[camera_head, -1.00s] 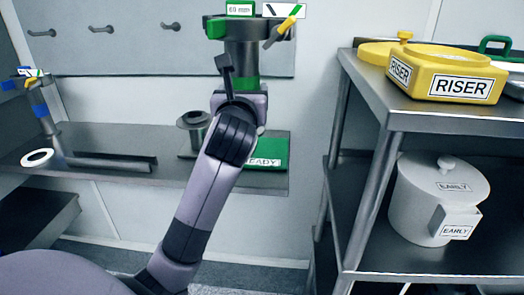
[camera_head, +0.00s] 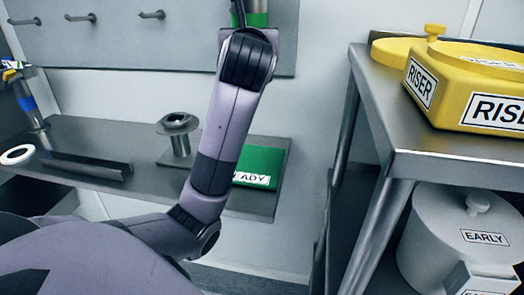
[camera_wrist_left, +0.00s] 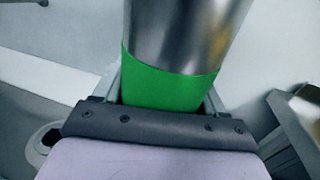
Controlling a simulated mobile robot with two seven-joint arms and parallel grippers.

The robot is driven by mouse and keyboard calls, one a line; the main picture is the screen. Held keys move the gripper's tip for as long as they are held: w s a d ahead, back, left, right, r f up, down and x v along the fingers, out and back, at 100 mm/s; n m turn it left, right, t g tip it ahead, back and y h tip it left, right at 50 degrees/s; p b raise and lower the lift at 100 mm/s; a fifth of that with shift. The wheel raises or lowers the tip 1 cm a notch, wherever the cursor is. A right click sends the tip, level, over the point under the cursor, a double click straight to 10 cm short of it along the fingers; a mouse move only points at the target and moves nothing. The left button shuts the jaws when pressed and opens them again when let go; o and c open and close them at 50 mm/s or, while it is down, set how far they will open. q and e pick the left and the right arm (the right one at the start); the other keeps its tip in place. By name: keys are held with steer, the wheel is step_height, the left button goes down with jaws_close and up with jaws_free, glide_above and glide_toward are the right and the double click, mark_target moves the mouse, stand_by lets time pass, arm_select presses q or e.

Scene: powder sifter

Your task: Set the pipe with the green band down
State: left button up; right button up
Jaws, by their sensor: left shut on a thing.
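The pipe with the green band (camera_head: 258,19) is at the top edge of the head view, mostly cut off and partly behind my left arm. In the left wrist view its green band (camera_wrist_left: 165,88) sits between my left gripper's fingers (camera_wrist_left: 165,98), with bare grey metal pipe beyond it. My left gripper is shut on the pipe at the band and holds it up in front of the wall panel. A green pad (camera_head: 265,152) with a partly hidden label ending in "ADY" lies on the wall shelf below. My right gripper is not in view.
The wall shelf (camera_head: 95,146) also holds a grey flanged stand (camera_head: 180,143), a dark trough (camera_head: 85,166), a blue-banded pipe (camera_head: 24,95) and a white ring (camera_head: 17,155). At right, a metal rack (camera_head: 440,152) bears a yellow RISER container (camera_head: 450,85) and a white EARLY pot (camera_head: 445,225).

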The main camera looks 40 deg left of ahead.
arm_select(q)
steer(key=shift+f, duration=0.15)
steer(key=shift+f+b, duration=2.15)
steer(key=shift+f, duration=7.6)
steer(key=o, duration=1.7)
steer(key=shift+f, duration=0.15)
steer(key=shift+r, duration=0.2)
steer(key=v, duration=1.2)
